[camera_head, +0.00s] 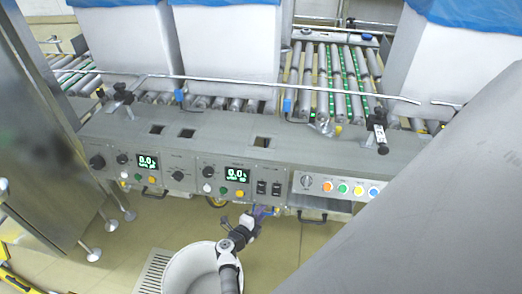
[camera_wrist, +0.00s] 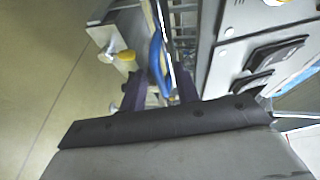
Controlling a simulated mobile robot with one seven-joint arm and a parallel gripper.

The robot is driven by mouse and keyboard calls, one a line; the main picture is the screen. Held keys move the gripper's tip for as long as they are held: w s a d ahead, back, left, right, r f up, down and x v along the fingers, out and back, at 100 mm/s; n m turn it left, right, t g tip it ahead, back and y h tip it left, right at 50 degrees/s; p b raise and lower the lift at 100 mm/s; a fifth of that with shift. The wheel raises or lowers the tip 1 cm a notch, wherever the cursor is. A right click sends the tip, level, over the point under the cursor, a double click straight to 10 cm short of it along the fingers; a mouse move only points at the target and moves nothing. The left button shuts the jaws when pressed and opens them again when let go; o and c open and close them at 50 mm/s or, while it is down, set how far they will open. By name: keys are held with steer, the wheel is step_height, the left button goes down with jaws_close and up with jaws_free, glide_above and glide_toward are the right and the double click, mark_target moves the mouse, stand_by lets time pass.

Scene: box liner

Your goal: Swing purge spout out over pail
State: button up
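My gripper (camera_head: 258,213) is low under the front of the control panel in the head view. In the wrist view its two dark fingers (camera_wrist: 160,84) stand apart, with a blue curved handle (camera_wrist: 156,62) between and just beyond them. Gaps show beside the handle, and no grip on it is visible. I cannot tell for sure which part is the purge spout; the blue handle may belong to it. A yellow knob (camera_wrist: 125,56) on a pale fitting is left of the handle. The white pail (camera_head: 185,272) stands on the floor, partly hidden by my arm.
A floor drain grate (camera_head: 153,271) lies left of the pail. A steel cabinet (camera_head: 45,140) stands at left.

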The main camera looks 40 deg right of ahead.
steer(key=shift+w+d, duration=0.1)
steer(key=shift+d, duration=0.2)
jaws_close()
